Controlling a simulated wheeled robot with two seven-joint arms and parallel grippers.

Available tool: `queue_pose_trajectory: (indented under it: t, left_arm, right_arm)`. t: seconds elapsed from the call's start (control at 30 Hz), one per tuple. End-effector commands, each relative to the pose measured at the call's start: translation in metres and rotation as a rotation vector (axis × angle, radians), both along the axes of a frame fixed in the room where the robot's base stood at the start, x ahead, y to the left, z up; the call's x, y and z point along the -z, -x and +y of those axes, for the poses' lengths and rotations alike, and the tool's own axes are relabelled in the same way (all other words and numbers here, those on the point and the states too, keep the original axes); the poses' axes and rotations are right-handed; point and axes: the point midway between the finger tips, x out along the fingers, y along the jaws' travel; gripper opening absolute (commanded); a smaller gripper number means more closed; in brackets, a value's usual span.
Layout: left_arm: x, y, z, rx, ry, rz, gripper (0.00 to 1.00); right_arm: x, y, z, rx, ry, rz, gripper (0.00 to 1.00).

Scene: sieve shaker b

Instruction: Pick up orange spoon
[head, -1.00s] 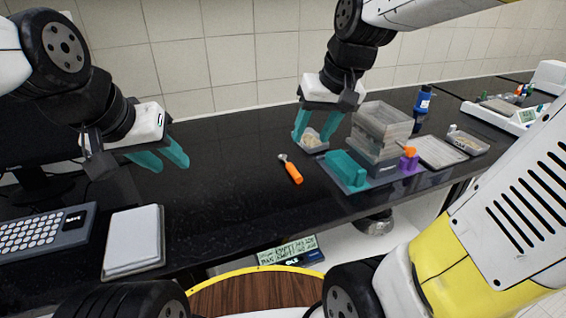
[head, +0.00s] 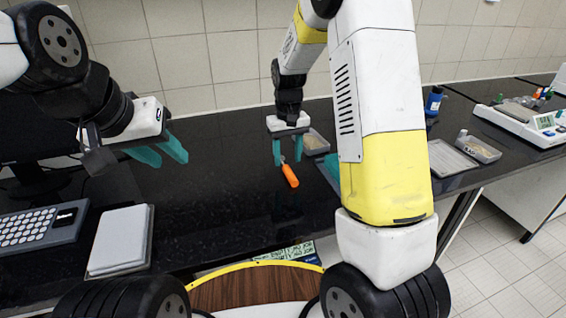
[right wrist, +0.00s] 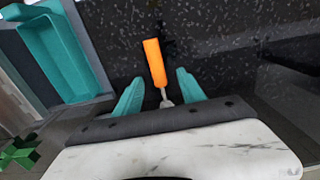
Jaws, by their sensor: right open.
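The orange spoon (head: 289,176) lies on the black bench, its orange handle toward me and its metal end toward the wall. It also shows in the right wrist view (right wrist: 155,63), with its metal end between the fingers. My right gripper (head: 288,158) is open above the metal end of the spoon, its teal fingers on either side; it also shows in the right wrist view (right wrist: 158,85). I cannot tell its exact height above the bench. My left gripper (head: 165,155) is open and empty above the bench at the left, well apart from the spoon.
My right arm hides the sieve stack area. A keyboard-like device (head: 40,228) and a white-topped pad (head: 120,240) lie front left.

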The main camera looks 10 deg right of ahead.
Motion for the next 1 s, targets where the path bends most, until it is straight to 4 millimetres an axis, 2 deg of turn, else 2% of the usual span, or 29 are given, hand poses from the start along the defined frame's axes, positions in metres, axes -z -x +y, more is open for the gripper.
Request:
queue_pose_trajectory:
  t: [0.1, 0.27, 0.57, 0.8, 1.0]
  left_arm:
    - [0.000, 0.000, 0.000, 0.000, 0.000, 0.000, 0.36]
    - [0.000, 0.000, 0.000, 0.000, 0.000, 0.000, 0.36]
    - [0.000, 0.000, 0.000, 0.000, 0.000, 0.000, 0.36]
    - [0.000, 0.000, 0.000, 0.000, 0.000, 0.000, 0.36]
    - [0.000, 0.000, 0.000, 0.000, 0.000, 0.000, 0.36]
  right_arm:
    - [0.019, 0.003, -0.005, 0.003, 0.001, 0.005, 0.47]
    - [0.039, 0.003, -0.006, 0.001, -0.001, 0.002, 0.47]
    - [0.044, 0.003, -0.006, 0.001, -0.001, 0.000, 0.47]
    - [0.044, 0.003, -0.006, 0.001, -0.001, 0.000, 0.02]
    - [0.044, 0.003, -0.006, 0.001, -0.001, 0.000, 0.00]
